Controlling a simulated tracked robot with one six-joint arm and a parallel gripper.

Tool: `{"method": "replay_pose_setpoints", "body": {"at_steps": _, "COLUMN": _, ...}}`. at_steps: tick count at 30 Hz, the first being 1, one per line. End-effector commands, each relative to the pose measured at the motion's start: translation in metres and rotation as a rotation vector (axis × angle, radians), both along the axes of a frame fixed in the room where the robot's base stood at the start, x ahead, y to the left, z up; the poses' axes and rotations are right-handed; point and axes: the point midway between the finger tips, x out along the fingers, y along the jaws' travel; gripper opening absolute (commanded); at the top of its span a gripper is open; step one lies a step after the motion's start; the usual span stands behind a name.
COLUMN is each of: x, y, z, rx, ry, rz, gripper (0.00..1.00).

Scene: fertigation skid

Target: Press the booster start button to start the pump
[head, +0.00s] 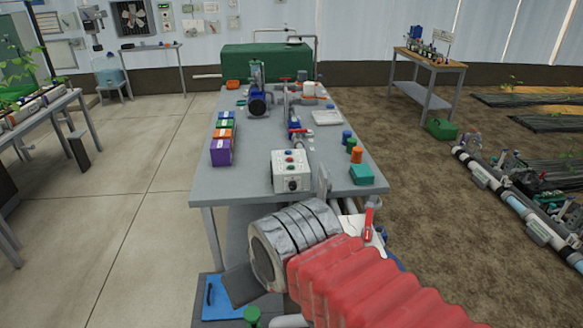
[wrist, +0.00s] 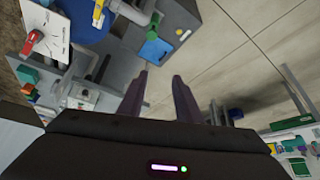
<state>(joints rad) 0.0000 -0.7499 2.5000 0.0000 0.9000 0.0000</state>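A pale grey control box (head: 291,171) stands near the front edge of the grey table. Small coloured buttons, green and red among them, sit on its top, and a dark round knob is on its front. The labels are too small to read, so I cannot tell which button is the booster start. My gripper (wrist: 160,75) shows two dark fingers spread apart with nothing between them in the wrist view. In the head view my arm is in front of the table, below and apart from the box, and the fingers are not clearly seen.
The grey table (head: 213,187) also carries coloured boxes (head: 222,142) at left, a pump (head: 258,101), piping and a teal block (head: 362,174). A red-handled valve (head: 369,218) is close to my arm at the table's front. A blue tray (head: 222,297) lies low at left. Open floor lies left.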

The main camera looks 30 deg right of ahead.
Motion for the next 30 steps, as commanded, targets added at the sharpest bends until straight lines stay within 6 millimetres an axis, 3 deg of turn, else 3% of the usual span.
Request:
{"method": "replay_pose_setpoints", "body": {"at_steps": 13, "x": 0.0, "y": 0.0, "z": 0.0, "rx": 0.0, "ry": 0.0, "rz": 0.0, "gripper": 0.0}}
{"method": "replay_pose_setpoints", "body": {"at_steps": 30, "x": 0.0, "y": 0.0, "z": 0.0, "rx": 0.0, "ry": 0.0, "rz": 0.0, "gripper": 0.0}}
